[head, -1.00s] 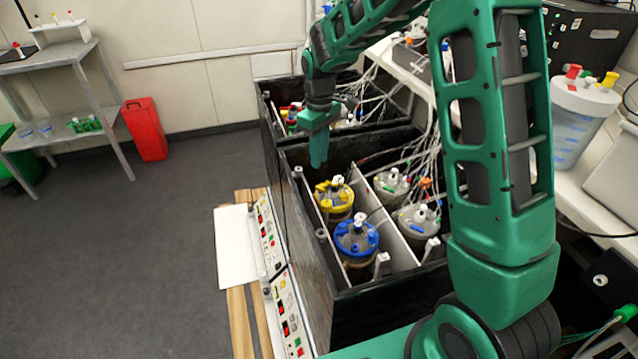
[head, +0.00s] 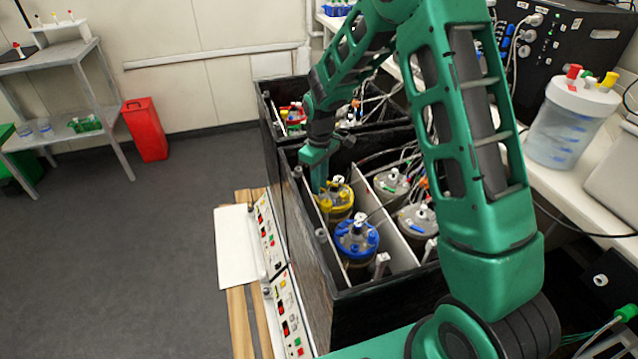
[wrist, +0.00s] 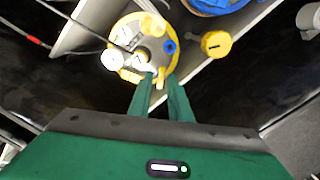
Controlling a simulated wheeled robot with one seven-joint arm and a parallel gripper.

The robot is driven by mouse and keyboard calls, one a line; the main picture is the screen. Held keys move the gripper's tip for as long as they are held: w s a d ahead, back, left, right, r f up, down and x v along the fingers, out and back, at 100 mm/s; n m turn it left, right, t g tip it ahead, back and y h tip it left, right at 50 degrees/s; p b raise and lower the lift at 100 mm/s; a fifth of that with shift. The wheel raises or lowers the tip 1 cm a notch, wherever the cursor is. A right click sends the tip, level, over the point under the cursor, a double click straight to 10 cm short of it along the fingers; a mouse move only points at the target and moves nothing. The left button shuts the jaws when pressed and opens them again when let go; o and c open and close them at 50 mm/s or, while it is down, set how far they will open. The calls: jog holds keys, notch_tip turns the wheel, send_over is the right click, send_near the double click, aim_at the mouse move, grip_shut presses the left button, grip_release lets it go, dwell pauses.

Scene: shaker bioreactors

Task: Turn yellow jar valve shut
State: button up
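The yellow jar (head: 341,196) stands upright in the near black box, behind the blue-lidded jar. In the wrist view its round lid (wrist: 151,48) shows a yellow rim, pale fittings and a small blue port. A separate yellow knob (wrist: 216,44) sits to the right of the lid. My gripper (head: 319,186) points down at the jar's far left side. In the wrist view its fingers (wrist: 160,80) are a little apart at the lid's lower edge, near a small pale and yellow fitting (wrist: 150,72). I see nothing clamped between them; whether they touch the fitting is unclear.
The blue-lidded jar (head: 357,238) stands just in front of the yellow one. A pale divider (head: 394,228) separates them from two grey-lidded jars. Cables run above the box (head: 330,305). A second box of jars stands behind.

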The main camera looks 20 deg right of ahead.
jog(key=shift+c, duration=0.4)
grip_shut()
jog(key=shift+m, duration=0.3)
jog(key=m, duration=0.3)
jog(key=shift+w+d, duration=0.1)
jog(key=shift+m, duration=2.1)
jog(key=shift+o, duration=0.4)
grip_release()
